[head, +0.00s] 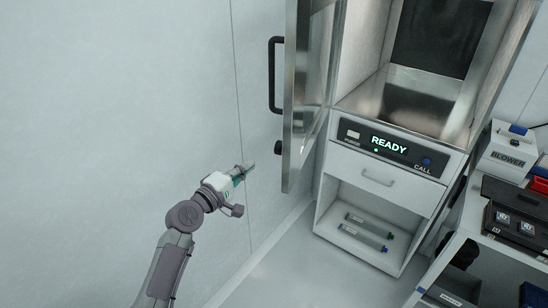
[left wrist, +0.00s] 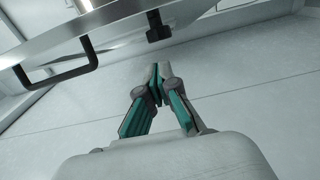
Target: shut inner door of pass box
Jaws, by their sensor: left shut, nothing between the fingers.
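The inner door (head: 309,95) of the pass box stands wide open, swung out to the left of the opening. Its black bar handle (head: 272,75) is on the left face, with a small black knob (head: 279,148) below it. The pass box chamber (head: 420,97) shows a bare steel floor. My left gripper (head: 250,167) is shut and empty, to the left of the door and a little below the knob, apart from it. In the left wrist view the fingers (left wrist: 158,75) are together, with the knob (left wrist: 157,27) just beyond them and the handle (left wrist: 57,72) at left. My right gripper is not in view.
Below the chamber are a panel reading READY (head: 389,144), a drawer (head: 378,181) and a shelf with two tubes (head: 365,229). At right, a bench holds a BLOWER box (head: 508,152) and a black case (head: 517,222). Floor in front is clear.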

